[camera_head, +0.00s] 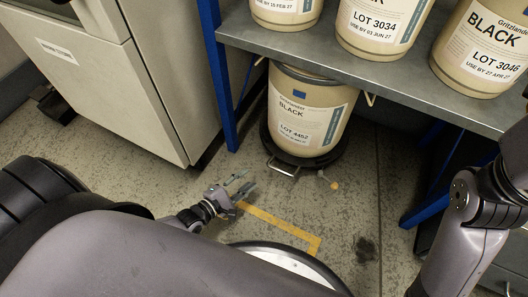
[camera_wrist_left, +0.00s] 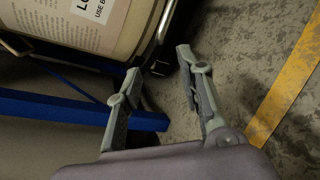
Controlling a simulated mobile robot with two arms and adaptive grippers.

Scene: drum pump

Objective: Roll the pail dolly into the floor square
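A beige pail with a "BLACK" label (camera_head: 305,108) stands upright on a round black dolly (camera_head: 325,160) under the shelf. The dolly has a metal handle (camera_head: 284,168) at its front. A yellow tape line (camera_head: 290,228) with a corner marks part of the floor square, in front of the dolly; my own body hides the rest. My left gripper (camera_head: 243,182) is low over the floor, left of the handle and apart from it. In the left wrist view its fingers (camera_wrist_left: 158,60) are spread and empty, with the pail (camera_wrist_left: 85,25) beyond them and the tape (camera_wrist_left: 290,85) to the right.
A grey shelf (camera_head: 350,78) on blue legs (camera_head: 215,70) carries several pails above the dolly. A grey cabinet (camera_head: 105,80) stands at left. A small orange-tipped object (camera_head: 334,185) lies near the dolly. My right arm shows at right, its gripper out of view. Floor in front is mostly clear.

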